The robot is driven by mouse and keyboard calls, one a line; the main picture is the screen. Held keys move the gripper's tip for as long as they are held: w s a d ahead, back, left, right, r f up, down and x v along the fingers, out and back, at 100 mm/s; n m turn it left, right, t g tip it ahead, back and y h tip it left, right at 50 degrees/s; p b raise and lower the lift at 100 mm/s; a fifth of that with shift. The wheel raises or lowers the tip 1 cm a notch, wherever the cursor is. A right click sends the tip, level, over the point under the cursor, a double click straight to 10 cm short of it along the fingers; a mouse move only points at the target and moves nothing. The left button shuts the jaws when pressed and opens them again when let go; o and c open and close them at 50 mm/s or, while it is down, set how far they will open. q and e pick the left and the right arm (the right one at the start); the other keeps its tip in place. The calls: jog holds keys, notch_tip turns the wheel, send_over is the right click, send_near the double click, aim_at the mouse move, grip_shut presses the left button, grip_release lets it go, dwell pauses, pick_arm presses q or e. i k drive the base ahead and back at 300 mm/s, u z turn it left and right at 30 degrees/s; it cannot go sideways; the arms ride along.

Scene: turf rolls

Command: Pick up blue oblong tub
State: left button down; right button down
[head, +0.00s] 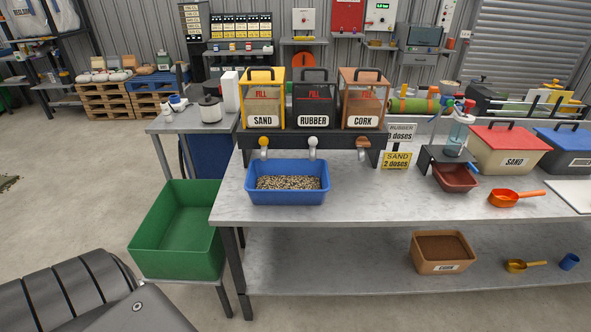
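The blue oblong tub (287,197) stands upright near the front left edge of the grey workbench. It holds a layer of mixed tan and dark granules (288,183). It sits in front of and below the taps of a dispenser rack, beneath the sand and rubber hoppers. Its rim and front wall are unobstructed. Neither of my grippers shows in the head view, and nothing is touching the tub.
The dispenser rack (312,141) carries hoppers marked SAND, RUBBER and CORK. A green bin (178,262) stands lower left. A yellow sign (397,160), brown tub (455,178) and orange scoop (516,198) are on the right. The bench (350,205) is clear right of the tub.

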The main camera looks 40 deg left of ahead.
aim_at(273, 182)
jog(key=u, duration=1.25)
jog(key=k, duration=0.5)
jog(key=u, duration=1.45)
jog(key=i, duration=1.25)
jog(key=z, duration=2.55)
